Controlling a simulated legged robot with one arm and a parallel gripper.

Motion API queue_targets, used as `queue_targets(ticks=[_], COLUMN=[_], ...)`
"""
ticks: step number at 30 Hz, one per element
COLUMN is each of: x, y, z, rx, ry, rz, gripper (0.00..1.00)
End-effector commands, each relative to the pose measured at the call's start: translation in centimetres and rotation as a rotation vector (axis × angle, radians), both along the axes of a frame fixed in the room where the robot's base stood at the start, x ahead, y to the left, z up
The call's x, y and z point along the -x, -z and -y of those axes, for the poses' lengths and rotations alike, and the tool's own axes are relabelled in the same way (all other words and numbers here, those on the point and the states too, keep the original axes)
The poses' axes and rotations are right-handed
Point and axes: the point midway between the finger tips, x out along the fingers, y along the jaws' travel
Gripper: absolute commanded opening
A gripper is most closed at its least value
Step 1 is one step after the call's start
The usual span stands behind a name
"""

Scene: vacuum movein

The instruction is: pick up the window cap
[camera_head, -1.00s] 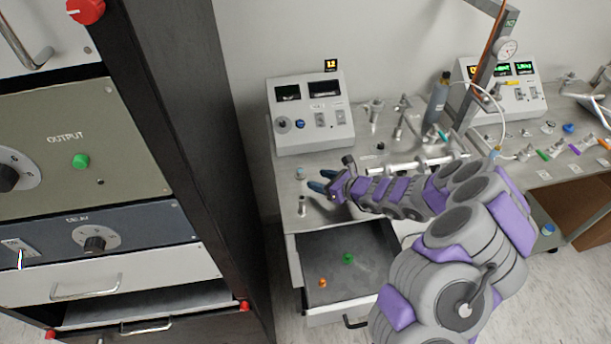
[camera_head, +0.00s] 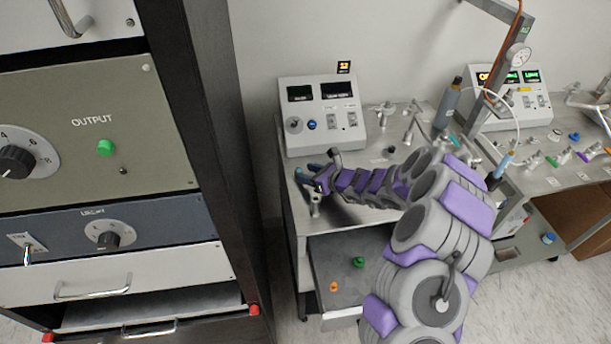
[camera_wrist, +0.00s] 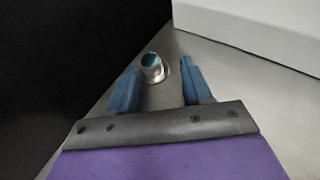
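A small round metal piece with a blue top, which looks like the window cap (camera_wrist: 152,66), stands on the metal bench top in the wrist view. It sits ahead of the fingertips, between their lines and nearer the left one. My gripper (camera_wrist: 161,72) is open, with two blue fingers apart and nothing between them. In the head view my gripper (camera_head: 305,172) is low over the front left corner of the bench. The cap cannot be made out there, hidden at or behind the fingers.
A control box (camera_head: 320,122) stands behind my gripper. An open drawer (camera_head: 333,262) below the bench holds a green piece (camera_head: 359,262) and an orange piece (camera_head: 334,287). A tall dark rack (camera_head: 205,150) stands at the left. A metal post (camera_head: 316,203) stands just in front of my gripper.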

Motion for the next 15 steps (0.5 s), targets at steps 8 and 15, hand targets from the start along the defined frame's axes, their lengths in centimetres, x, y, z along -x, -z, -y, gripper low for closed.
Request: queue_targets(ticks=[8, 15], x=[0.0, 0.1], y=[0.6, 0.8], z=[1.0, -0.1], rx=[0.005, 0.015], ry=[0.005, 0.003], rz=[-0.009, -0.009], gripper=[0.20, 0.00])
